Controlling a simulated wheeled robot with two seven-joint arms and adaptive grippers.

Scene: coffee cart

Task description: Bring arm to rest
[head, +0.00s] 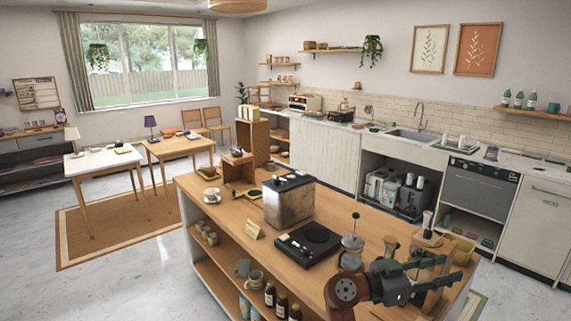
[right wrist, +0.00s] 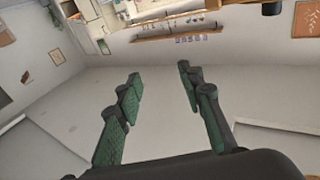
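My right gripper (head: 432,276) is in the lower right of the head view, above the right end of the wooden-topped coffee cart (head: 215,222). In the right wrist view its two green-padded fingers (right wrist: 160,90) are spread apart with nothing between them. The right wrist view looks across the room, with shelves and wall showing upside down. My left gripper and left arm do not show in the head view.
On the cart stand a metal box machine (head: 289,200), a black hot plate (head: 308,243), a French press (head: 351,250) close to my right arm, and a cup on a saucer (head: 212,195). A sink counter (head: 408,145) runs along the back wall. Two tables (head: 103,162) stand at the left.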

